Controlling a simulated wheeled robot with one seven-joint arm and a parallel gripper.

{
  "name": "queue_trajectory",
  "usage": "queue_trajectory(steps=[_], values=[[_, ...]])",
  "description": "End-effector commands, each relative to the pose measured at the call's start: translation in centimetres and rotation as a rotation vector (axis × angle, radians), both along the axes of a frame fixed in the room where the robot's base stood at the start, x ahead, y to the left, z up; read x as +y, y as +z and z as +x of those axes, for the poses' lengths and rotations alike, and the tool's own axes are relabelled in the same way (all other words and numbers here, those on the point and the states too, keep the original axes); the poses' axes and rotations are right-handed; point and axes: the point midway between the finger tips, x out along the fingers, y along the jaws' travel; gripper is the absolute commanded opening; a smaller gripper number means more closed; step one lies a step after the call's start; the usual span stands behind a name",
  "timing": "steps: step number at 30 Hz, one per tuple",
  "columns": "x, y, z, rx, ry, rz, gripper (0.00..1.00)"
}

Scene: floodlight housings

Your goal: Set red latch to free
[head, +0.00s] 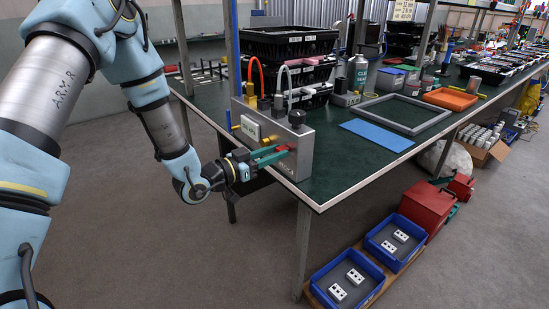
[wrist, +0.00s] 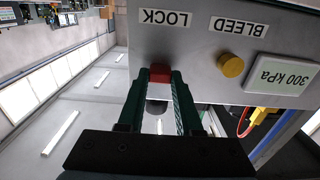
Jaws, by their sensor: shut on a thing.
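The red latch (wrist: 159,73) sits on the face of a grey metal box (wrist: 200,45), beside the word LOCK, which appears upside down in the wrist view. My gripper (wrist: 160,78) has its two green fingers on either side of the latch and is shut on it. In the head view, the box (head: 304,160) stands at the near corner of the green bench, and my gripper (head: 277,153) reaches it from the left. The latch shows there only as a small red patch (head: 285,148), partly hidden by the fingers. I cannot read a FREE mark.
A yellow knob (wrist: 230,65) under BLEED and a 300 kPa display (wrist: 283,75) are on the same face. A black knob (head: 297,118) tops the box. Black crates (head: 290,42) and a spray can (head: 358,73) stand behind. A blue mat (head: 377,135) lies to the right.

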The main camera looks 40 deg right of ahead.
Motion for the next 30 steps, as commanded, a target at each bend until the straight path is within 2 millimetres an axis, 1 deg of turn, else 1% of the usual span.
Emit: queue_trajectory(steps=[1, 2, 10, 11, 19, 26, 30], values=[[0.02, 1.29, 0.05, -0.002, 0.001, -0.002, 0.00], [0.03, 1.57, 0.04, -0.001, 0.001, -0.002, 0.00], [0.01, 1.69, 0.03, -0.001, 0.001, -0.004, 0.00], [0.00, 1.71, 0.03, -0.001, 0.001, -0.005, 0.35], [0.01, 1.61, 0.02, -0.001, 0.001, -0.003, 0.65], [0.06, 1.53, 0.01, 0.000, 0.001, -0.001, 0.65], [0.91, 1.43, 0.15, -0.001, 0.002, -0.001, 0.65]])
